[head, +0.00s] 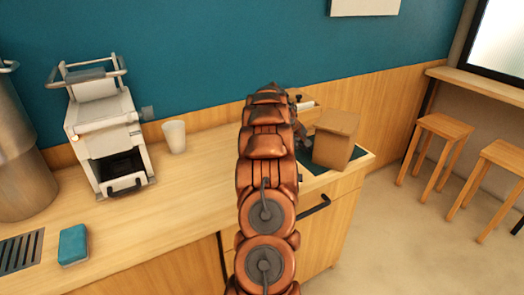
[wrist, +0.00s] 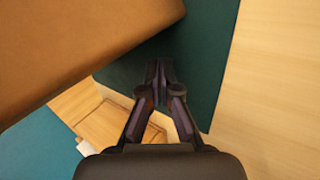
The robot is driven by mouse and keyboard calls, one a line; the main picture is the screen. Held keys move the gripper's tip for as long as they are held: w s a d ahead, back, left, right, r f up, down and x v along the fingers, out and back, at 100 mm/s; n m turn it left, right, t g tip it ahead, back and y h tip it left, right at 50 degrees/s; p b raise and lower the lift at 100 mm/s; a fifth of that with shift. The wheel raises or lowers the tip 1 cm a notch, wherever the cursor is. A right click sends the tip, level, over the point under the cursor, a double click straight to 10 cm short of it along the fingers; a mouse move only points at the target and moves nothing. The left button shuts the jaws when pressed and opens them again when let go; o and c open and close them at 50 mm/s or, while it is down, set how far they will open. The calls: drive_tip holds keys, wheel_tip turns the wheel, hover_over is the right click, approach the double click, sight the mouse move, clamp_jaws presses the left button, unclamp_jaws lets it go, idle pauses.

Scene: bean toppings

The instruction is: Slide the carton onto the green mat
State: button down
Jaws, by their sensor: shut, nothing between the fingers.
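The brown carton (head: 335,138) stands upright at the right end of the counter, over the dark green mat (head: 318,165). Mat shows in front of it and to its right; whether its whole base lies on the mat I cannot tell. My gripper (head: 306,140) is just left of the carton, partly hidden by my arm. In the wrist view my gripper (wrist: 161,75) is shut and empty above the mat (wrist: 202,65). The carton (wrist: 75,45) fills the upper left there, close beside the fingers; contact is unclear.
A white cup (head: 174,136), a coffee machine (head: 103,135) and a blue sponge (head: 73,244) are left on the counter (head: 195,180). The counter ends just right of the mat. Stools (head: 440,145) stand beyond.

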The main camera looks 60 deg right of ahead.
wheel_tip(320, 180, up, 9)
drive_tip(key=p, duration=0.3)
idle(0.4)
idle(0.4)
drive_tip(key=w+a+r+n+t, duration=0.1)
drive_tip(key=w+a+r, duration=0.1)
drive_tip(key=w+a, duration=0.65)
drive_tip(key=w+a+r+n+t, duration=0.1)
drive_tip(key=w+a+r, duration=0.2)
drive_tip(key=w+a, duration=0.55)
drive_tip(key=a+r+n+y, duration=0.1)
drive_tip(key=a+n+y, duration=0.1)
drive_tip(key=a, duration=1.9)
drive_tip(key=s+a+n+t+y, duration=0.1)
drive_tip(key=s+a, duration=0.1)
drive_tip(key=a, duration=0.8)
drive_tip(key=s+a+y, duration=0.1)
drive_tip(key=s+a, duration=0.2)
drive_tip(key=a, duration=0.7)
drive_tip(key=s+a+f+n+y, duration=0.1)
drive_tip(key=s+a+f, duration=0.3)
drive_tip(key=s+a, duration=1)
drive_tip(key=shift+n+g, duration=0.4)
drive_tip(key=shift+n, duration=0.3)
